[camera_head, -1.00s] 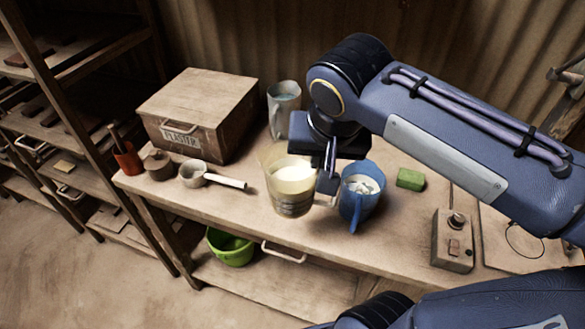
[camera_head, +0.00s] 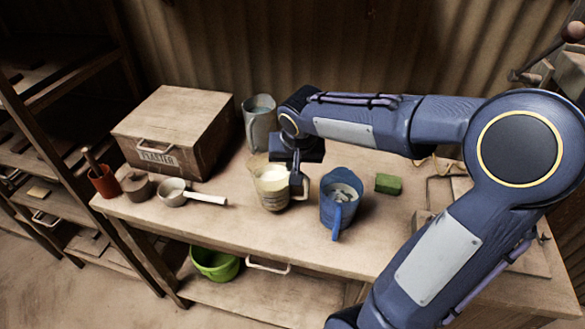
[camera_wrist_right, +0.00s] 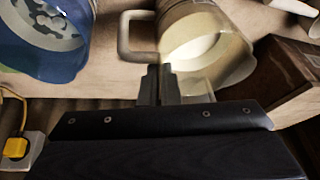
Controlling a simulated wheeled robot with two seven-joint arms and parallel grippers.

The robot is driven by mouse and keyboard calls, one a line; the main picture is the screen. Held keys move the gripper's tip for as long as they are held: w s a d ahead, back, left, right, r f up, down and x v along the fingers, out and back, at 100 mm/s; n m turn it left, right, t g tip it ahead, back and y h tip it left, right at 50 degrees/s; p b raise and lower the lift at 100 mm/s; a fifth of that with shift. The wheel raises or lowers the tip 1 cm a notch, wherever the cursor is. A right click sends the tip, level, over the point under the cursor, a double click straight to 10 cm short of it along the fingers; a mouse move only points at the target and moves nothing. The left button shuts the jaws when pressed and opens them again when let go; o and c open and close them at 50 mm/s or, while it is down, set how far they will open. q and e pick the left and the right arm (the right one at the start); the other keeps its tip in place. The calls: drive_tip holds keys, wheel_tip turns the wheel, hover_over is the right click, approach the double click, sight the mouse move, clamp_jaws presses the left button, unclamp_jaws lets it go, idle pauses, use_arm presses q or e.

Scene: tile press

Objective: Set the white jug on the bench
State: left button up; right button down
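The white jug (camera_head: 271,188) is a pale, see-through measuring jug with white contents. It is upright at the middle of the bench (camera_head: 237,203), and its base appears at the bench top, though I cannot make out the contact exactly. My right gripper (camera_head: 297,186) is at the handle on the jug's right side, fingers pointing down. In the right wrist view the fingers (camera_wrist_right: 159,82) are close together at the jug's handle (camera_wrist_right: 127,36) and seem shut on it; the grip itself is partly hidden. My left gripper is out of view.
A blue jug (camera_head: 340,205) stands close on the right, with a green block (camera_head: 388,184) beyond it. A grey jug (camera_head: 259,125) stands behind. A plaster box (camera_head: 176,130) and a white-handled pan (camera_head: 172,192) are left. Bench front before the white jug is clear.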

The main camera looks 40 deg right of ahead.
drive_tip(key=shift+f, duration=0.8)
drive_tip(key=shift+f, duration=0.15)
drive_tip(key=c, duration=1.6)
unclamp_jaws()
drive_tip(key=shift+c, duration=0.2)
drive_tip(key=v, duration=1.2)
drive_tip(key=s+a+f+n+y, duration=0.2)
drive_tip(key=s+a+f, duration=0.2)
drive_tip(key=s, duration=0.3)
drive_tip(key=s+a+f+n+t+y, duration=0.1)
drive_tip(key=s+a+f+n+y, duration=0.2)
drive_tip(key=s+a+f, duration=0.2)
drive_tip(key=s, duration=0.2)
drive_tip(key=shift+s+a, duration=0.25)
drive_tip(key=shift+s, duration=0.15)
drive_tip(key=shift+r, duration=0.1)
